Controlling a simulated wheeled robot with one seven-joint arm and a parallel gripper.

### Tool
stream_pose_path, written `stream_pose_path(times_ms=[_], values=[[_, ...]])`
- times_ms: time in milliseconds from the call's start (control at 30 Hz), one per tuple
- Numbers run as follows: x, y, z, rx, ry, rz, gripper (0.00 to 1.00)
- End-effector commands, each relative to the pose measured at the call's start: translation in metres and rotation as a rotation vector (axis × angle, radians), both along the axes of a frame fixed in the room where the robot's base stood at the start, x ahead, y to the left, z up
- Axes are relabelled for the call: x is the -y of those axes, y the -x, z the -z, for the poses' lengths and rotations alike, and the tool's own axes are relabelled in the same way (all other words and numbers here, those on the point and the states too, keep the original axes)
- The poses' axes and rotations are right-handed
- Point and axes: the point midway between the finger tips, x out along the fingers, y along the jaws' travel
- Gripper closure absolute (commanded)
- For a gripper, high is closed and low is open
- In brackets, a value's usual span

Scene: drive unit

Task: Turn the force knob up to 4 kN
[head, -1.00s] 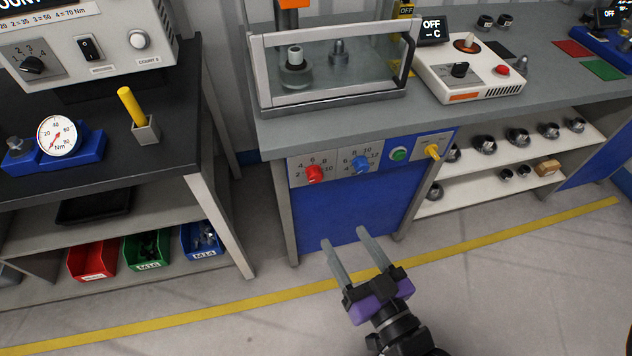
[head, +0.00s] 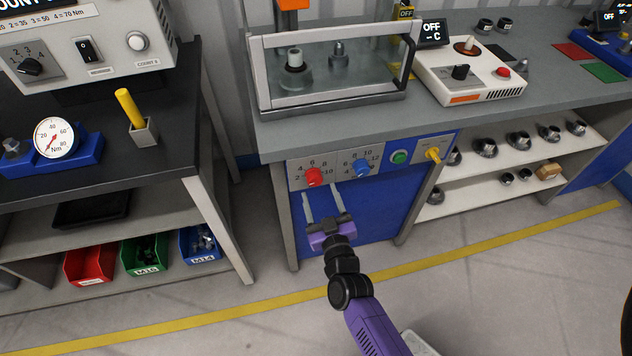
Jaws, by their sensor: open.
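The front panel of the press bench (head: 337,171) carries a red knob (head: 314,176) on a scale reading about 2 to 10, and a blue knob (head: 361,166) on a second scale. The captions naming each knob are too small to read, so I cannot tell by label which is force. The pointer direction of the red knob is also unclear. My gripper (head: 320,191) is open and empty, fingers pointing up toward the panel, just below the red knob in the picture. Neither finger appears to be around or touching it.
A green button (head: 399,157) and a yellow lever (head: 433,154) sit right of the knobs. A guarded press chamber (head: 330,75) stands on the bench above. A dark workbench (head: 195,165) is at the left. The floor in front is clear.

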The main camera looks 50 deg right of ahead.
Motion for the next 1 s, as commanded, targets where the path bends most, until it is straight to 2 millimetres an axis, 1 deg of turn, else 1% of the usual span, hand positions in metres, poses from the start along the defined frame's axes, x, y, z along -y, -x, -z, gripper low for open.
stream_pose_path(times_ms=[33, 100, 300, 433, 667, 700, 767, 900, 1000], values=[[0.006, -0.008, -0.002, 0.002, 0.001, 0.001, 0.41], [0.012, -0.017, -0.001, 0.002, 0.0, 0.002, 0.41], [0.022, -0.036, -0.001, 0.001, -0.001, 0.001, 0.41], [0.025, -0.041, -0.001, 0.001, -0.001, 0.0, 0.41], [0.025, -0.041, 0.0, 0.001, -0.001, 0.0, 0.41], [0.025, -0.041, 0.0, 0.001, -0.001, 0.0, 0.43], [0.025, -0.041, 0.0, 0.001, -0.001, 0.0, 0.55], [0.025, -0.041, 0.0, 0.001, -0.002, 0.0, 0.82], [0.025, -0.041, 0.0, 0.001, -0.002, 0.0, 1.0]])
